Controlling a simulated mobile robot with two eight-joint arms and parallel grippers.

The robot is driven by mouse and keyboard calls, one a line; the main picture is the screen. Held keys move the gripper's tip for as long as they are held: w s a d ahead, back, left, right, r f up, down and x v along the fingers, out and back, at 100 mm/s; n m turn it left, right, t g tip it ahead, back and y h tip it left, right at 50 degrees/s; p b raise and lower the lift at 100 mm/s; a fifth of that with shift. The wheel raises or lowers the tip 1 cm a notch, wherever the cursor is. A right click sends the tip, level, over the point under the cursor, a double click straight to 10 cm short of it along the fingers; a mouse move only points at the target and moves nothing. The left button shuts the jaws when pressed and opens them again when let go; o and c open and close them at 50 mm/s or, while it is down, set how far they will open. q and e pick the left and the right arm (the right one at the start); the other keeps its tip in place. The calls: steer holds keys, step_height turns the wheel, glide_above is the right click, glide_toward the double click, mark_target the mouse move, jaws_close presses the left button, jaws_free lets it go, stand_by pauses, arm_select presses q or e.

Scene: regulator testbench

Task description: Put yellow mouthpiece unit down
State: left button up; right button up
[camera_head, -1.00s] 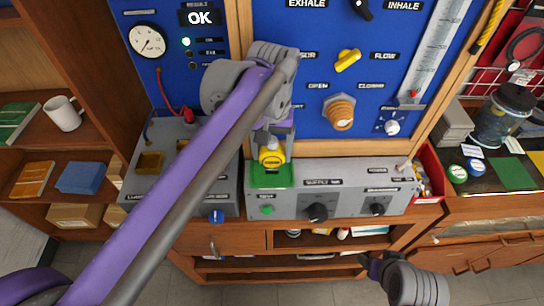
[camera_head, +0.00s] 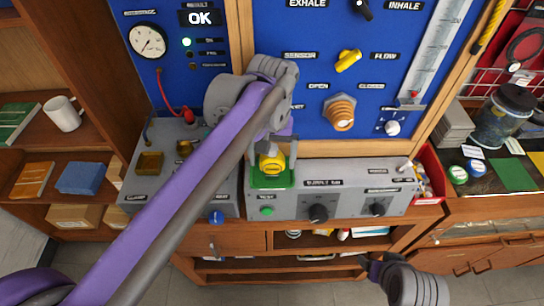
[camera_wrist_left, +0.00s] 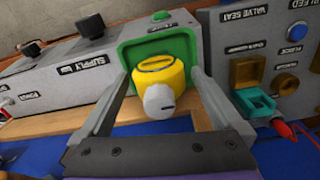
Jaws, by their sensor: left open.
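The yellow mouthpiece unit (camera_head: 272,163), with a pale round end that shows in the left wrist view (camera_wrist_left: 160,98), sits on the green pad (camera_head: 272,182) at the left end of the grey supply box. My left gripper (camera_head: 272,158) is open above it, with one finger on each side of the unit. In the left wrist view, gaps show between the fingers and the unit, and the green pad (camera_wrist_left: 130,52) frames it. My right gripper (camera_head: 368,262) is low at the right, in front of the bench; its jaws are too small to read.
The grey supply box (camera_head: 345,180) has black knobs. The blue panel (camera_head: 310,75) with dials and a flow tube rises behind it. Another grey box stands to the left, with a teal and brass fitting (camera_wrist_left: 253,100). A red bin (camera_head: 430,175) is at the right.

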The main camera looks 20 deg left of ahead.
arm_select(q)
step_height(320, 180, up, 12)
steer(key=shift+r+p, duration=0.1)
steer(key=shift+p, duration=0.4)
arm_select(e)
steer(key=shift+w+r, duration=0.3)
steer(key=shift+r, duration=0.5)
arm_select(q)
steer(key=shift+s, duration=0.1)
arm_select(e)
steer(key=shift+s, duration=0.1)
